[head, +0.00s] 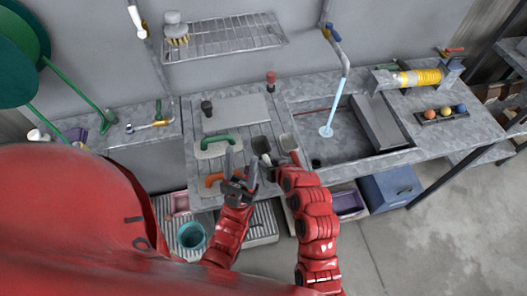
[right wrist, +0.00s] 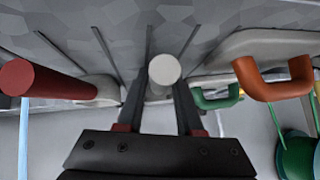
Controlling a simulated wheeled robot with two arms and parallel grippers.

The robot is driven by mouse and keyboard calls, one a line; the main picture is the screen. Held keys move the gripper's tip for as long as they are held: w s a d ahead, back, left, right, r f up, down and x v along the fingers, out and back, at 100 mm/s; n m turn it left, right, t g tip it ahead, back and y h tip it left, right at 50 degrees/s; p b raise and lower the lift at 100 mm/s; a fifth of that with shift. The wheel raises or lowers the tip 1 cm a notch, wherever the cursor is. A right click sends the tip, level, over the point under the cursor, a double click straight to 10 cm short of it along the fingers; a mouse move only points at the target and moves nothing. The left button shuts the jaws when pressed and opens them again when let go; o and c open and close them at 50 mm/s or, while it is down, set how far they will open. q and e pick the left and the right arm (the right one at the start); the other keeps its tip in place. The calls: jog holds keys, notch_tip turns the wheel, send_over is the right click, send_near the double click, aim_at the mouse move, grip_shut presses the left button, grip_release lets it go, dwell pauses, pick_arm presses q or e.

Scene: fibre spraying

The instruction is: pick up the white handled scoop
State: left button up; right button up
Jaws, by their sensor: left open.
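The white handled scoop shows in the right wrist view as a round white handle end (right wrist: 164,70) between the two fingers of my right gripper (right wrist: 161,98). The fingers lie close along both sides of the handle. The scoop's lower part is hidden behind the gripper. In the head view my right gripper (head: 284,161) is at the front of the counter, left of the sink, and hides most of the scoop there. My left gripper (head: 240,176) is open and empty, close beside it on the left, near the orange handle.
A green handle (head: 217,142) and an orange handle (head: 214,179) stand on the counter at left. A red handle (right wrist: 45,80) is close left in the wrist view. The sink (head: 345,130) with running water lies right. A teal bucket (head: 191,236) is below.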

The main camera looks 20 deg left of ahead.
jog(key=shift+f, duration=0.1)
grip_shut()
jog(key=shift+a, duration=0.1)
dwell(0.5)
